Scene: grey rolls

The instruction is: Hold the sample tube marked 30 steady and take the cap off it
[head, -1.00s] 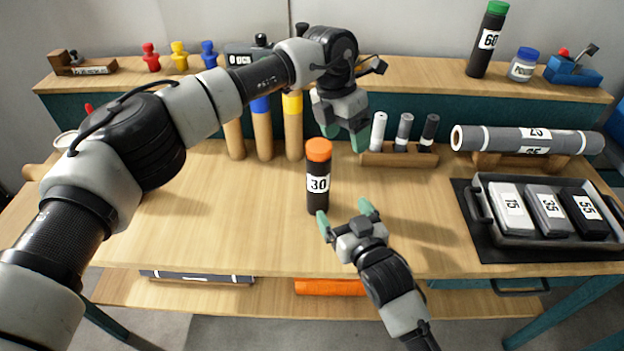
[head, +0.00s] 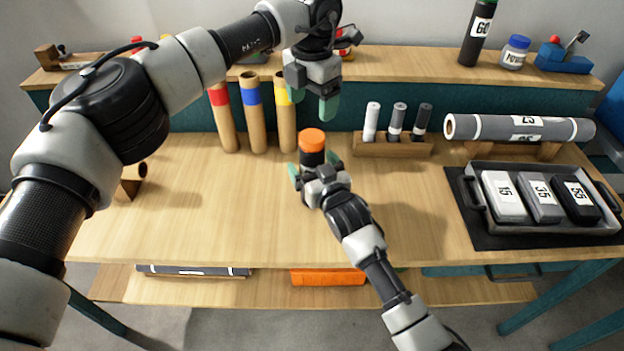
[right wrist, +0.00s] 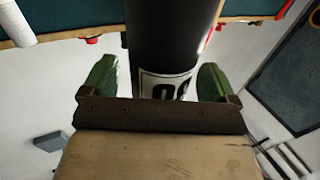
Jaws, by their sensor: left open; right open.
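The dark tube (head: 312,158) with an orange cap (head: 312,139) stands upright on the workbench. My right gripper (head: 313,168) is at its body, with a finger on each side, and hides its label in the head view. My left gripper (head: 313,98) is open and empty, pointing down above and slightly behind the orange cap.
A rack (head: 392,146) with three small tubes stands behind right. A tray (head: 476,200) of marked blocks and a grey roll (head: 520,128) are at the right. Cardboard tubes (head: 256,125) stand behind left. The benchtop around the capped tube is clear.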

